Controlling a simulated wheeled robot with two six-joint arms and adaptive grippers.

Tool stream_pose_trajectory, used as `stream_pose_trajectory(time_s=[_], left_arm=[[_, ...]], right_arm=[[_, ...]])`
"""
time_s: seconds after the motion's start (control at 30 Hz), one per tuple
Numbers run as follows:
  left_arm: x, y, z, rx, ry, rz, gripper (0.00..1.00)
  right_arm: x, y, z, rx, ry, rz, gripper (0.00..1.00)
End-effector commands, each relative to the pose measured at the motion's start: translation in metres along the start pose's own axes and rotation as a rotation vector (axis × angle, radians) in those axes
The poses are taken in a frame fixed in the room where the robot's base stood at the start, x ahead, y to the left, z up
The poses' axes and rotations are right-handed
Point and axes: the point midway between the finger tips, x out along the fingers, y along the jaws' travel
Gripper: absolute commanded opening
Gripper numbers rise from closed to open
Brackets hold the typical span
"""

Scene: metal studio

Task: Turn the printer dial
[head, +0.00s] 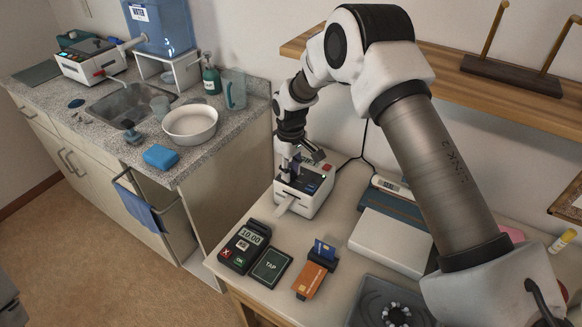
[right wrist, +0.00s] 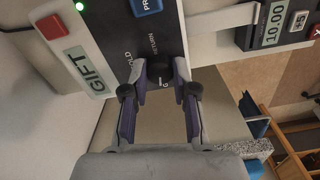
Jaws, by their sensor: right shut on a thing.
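The printer (head: 312,207) stands on the light table, a small white box with a dark top panel and a paper strip out of its front. In the right wrist view its panel (right wrist: 115,30) has a "GIFT" display, a red button, a blue button and lettering including "RETURN". The dark round dial (right wrist: 160,72) sits between the fingertips of my right gripper (head: 293,172). The gripper points down over the printer and is shut on the dial. My left gripper is not in view.
A card terminal (head: 243,247) reading 10.00, a TAP pad (head: 271,267) and an orange card reader (head: 310,281) lie in front of the printer. A white flat box (head: 390,245) is to its right. A wooden shelf (head: 480,85) is behind my right arm.

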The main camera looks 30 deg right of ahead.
Motion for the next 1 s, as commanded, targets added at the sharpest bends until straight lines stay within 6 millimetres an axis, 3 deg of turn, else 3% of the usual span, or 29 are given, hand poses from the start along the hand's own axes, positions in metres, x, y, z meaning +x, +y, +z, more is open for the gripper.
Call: stream_pose_trajectory(time_s=[0.4,0.9,0.93,1.0], left_arm=[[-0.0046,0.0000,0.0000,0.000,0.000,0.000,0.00],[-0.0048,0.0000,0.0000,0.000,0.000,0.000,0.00],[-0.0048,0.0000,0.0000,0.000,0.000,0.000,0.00],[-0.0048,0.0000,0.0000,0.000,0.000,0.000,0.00]], right_arm=[[0.0006,-0.0003,-0.0004,-0.196,0.001,0.000,0.00],[0.0011,-0.0004,-0.0003,-0.220,0.001,0.000,0.00],[0.0011,-0.0004,-0.0003,-0.220,0.001,0.000,0.31],[0.0011,-0.0004,-0.0002,-0.220,0.000,0.000,0.53]])
